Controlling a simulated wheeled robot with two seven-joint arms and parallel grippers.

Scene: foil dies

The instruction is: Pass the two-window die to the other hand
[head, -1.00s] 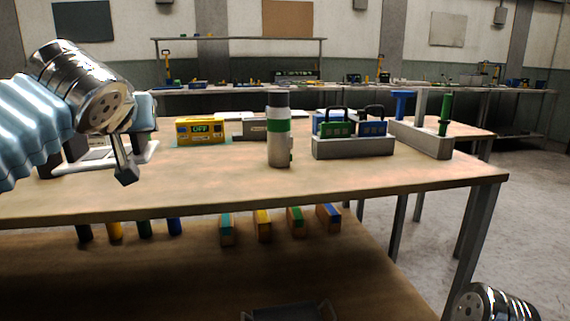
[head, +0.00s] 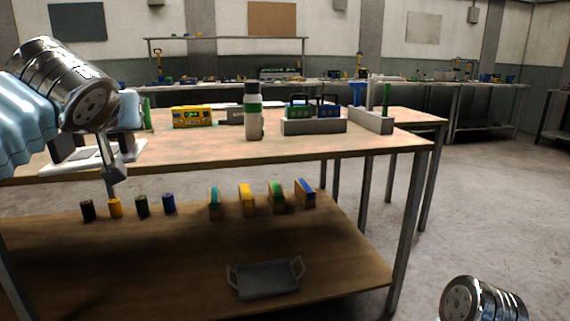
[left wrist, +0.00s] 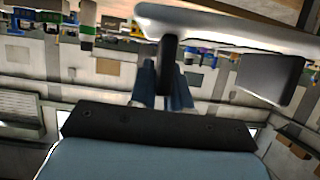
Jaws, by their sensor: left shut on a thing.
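My left gripper (head: 114,170) is in front of the table's left end. In the left wrist view my left gripper (left wrist: 165,85) has its blue-grey fingers closed around a dark upright piece (left wrist: 168,62). I cannot tell whether this piece is the two-window die, as most of it is hidden. A green die (head: 297,111) and a blue die (head: 328,111), both with dark loop handles, stand in a grey rack (head: 313,127) on the table; their window counts are too small to tell. Only the metal wrist of my right arm shows, bottom right; its gripper is out of frame.
A bottle (head: 253,115), a yellow box (head: 192,116) and a white-based device (head: 128,152) stand on the table (head: 200,150). Below, the shelf (head: 180,260) holds several coloured rolls, several blocks and a grey tray (head: 265,280). Floor is free at right.

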